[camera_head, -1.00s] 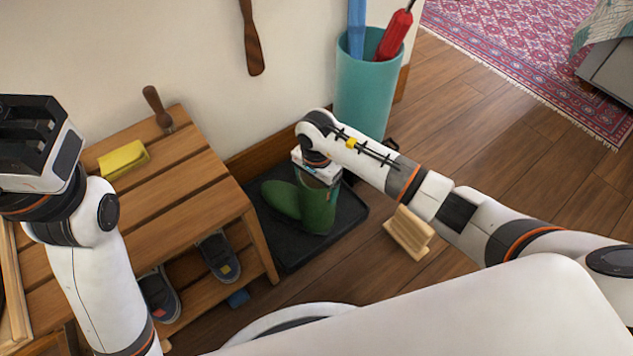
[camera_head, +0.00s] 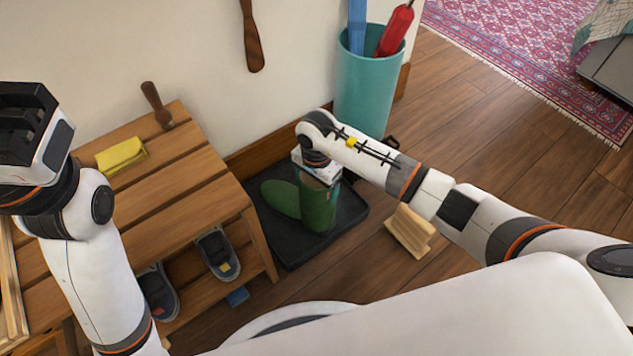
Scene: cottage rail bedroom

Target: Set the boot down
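A green boot (camera_head: 318,207) is on the black tray (camera_head: 293,255) beside the bench, with its shaft up and its toe part pointing left. Its sole appears at tray level, but I cannot tell whether it bears fully on the tray. My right gripper (camera_head: 318,172) is at the top of the boot's shaft. Its fingertips are hidden by the hand, so its grip is unclear. My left gripper (camera_head: 28,120) is raised at the left edge, above the bench and away from the boot. Its opening is hard to read.
The wooden bench (camera_head: 190,205) holds a yellow cloth (camera_head: 121,155) and a brown-handled tool (camera_head: 157,106), with shoes (camera_head: 217,254) on its lower shelf. A teal umbrella bin (camera_head: 368,95) stands behind the tray. A small wooden stand (camera_head: 410,232) is right of it. Floor is free further right.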

